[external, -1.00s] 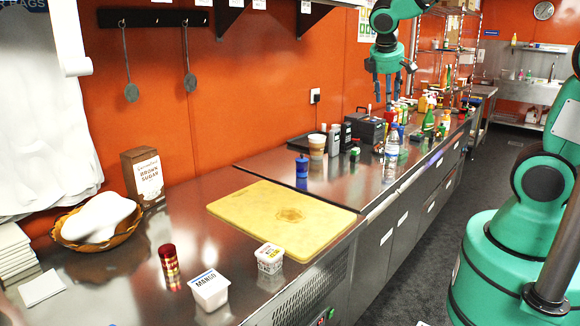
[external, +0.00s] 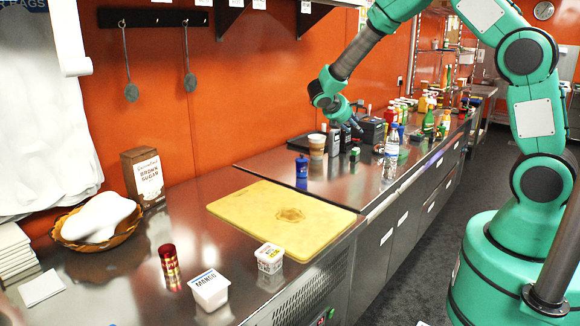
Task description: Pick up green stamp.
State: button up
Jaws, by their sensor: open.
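A small dark block with a green part (external: 355,151), which looks like the green stamp, stands on the steel counter (external: 330,182) left of a clear water bottle (external: 391,150). It is small in this view, so its details are unclear. My gripper (external: 348,129) is above the counter, just above and slightly left of this block in the picture. It points down at a tilt, its fingers are open, and I see nothing between them. The exact gap between fingers and block cannot be told.
Dark bottles (external: 334,141) and a paper cup (external: 317,146) stand close by on the left. A blue jar (external: 302,166) is nearer. Several bottles crowd the counter behind, including a green one (external: 429,122). A yellow cutting board (external: 245,205) lies in front.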

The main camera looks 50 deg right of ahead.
aim_at(352, 152)
jog(key=w+d+f+n, duration=0.1)
jog(key=w+f, duration=0.1)
jog(key=f, duration=0.2)
jog(key=w+d+f+n+h, duration=0.1)
jog(key=w+d+f+n, duration=0.1)
jog(key=f, duration=0.3)
jog(key=w+d+f+n+t+h, duration=0.1)
jog(key=w+f+n, duration=0.1)
jog(key=w+f, duration=0.1)
jog(key=shift+w+d+f, duration=0.25)
jog(key=shift+w+f, duration=0.1)
jog(key=shift+f, duration=0.3)
jog(key=shift+b+x, duration=0.55)
jog(key=shift+x, duration=3.8)
jog(key=shift+d, duration=0.15)
jog(key=shift+b+x, duration=0.55)
jog(key=shift+x, duration=1.9)
jog(key=shift+r, duration=0.1)
jog(key=c, duration=0.8)
